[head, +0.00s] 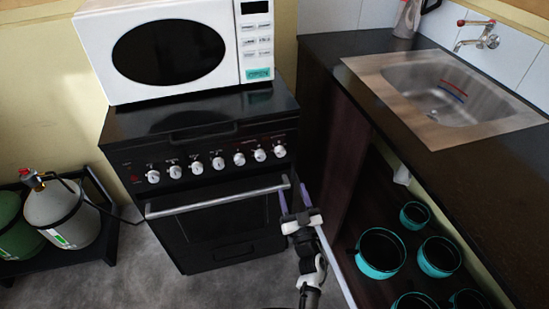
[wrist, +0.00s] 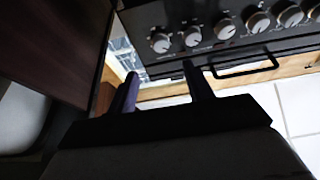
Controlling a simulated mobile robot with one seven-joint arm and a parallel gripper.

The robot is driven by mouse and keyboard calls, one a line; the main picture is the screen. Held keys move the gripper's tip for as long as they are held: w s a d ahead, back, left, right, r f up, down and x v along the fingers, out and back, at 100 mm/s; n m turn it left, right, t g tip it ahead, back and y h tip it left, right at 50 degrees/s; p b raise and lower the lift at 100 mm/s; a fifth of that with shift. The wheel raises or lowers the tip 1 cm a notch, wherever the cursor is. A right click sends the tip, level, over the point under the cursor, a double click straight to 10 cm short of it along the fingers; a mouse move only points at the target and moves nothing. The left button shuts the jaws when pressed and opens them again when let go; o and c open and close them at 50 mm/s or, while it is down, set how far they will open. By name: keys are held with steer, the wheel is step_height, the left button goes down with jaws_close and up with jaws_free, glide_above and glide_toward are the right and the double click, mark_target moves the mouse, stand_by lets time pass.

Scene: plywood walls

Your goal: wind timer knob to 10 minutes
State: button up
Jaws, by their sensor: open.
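A row of several silver-white knobs runs along the black front panel of the cooker (head: 207,190) in the head view. Which one is the timer knob cannot be told, as the labels are too small to read. The rightmost knob (head: 279,151) is nearest to my gripper (head: 294,196). My gripper is open and empty, its two purplish fingers apart, in front of the cooker's right edge and lower than the knobs. In the wrist view the fingers (wrist: 160,73) point toward the panel, with the end knob (wrist: 160,43) and others beyond the tips, not touching.
The oven door's long handle (head: 217,195) crosses below the knobs, close to my gripper. A white microwave (head: 235,60) stands on the cooker. At right are a counter with a sink (head: 450,95) and teal-rimmed pots (head: 381,252) below. Gas bottles (head: 62,212) stand at left.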

mark_target(281, 155)
steer(key=p+x, duration=0.2)
steer(key=x, duration=0.9)
steer(key=shift+w+a+r, duration=0.1)
steer(key=shift+w+r, duration=0.05)
steer(key=shift+w, duration=0.15)
steer(key=c, duration=1)
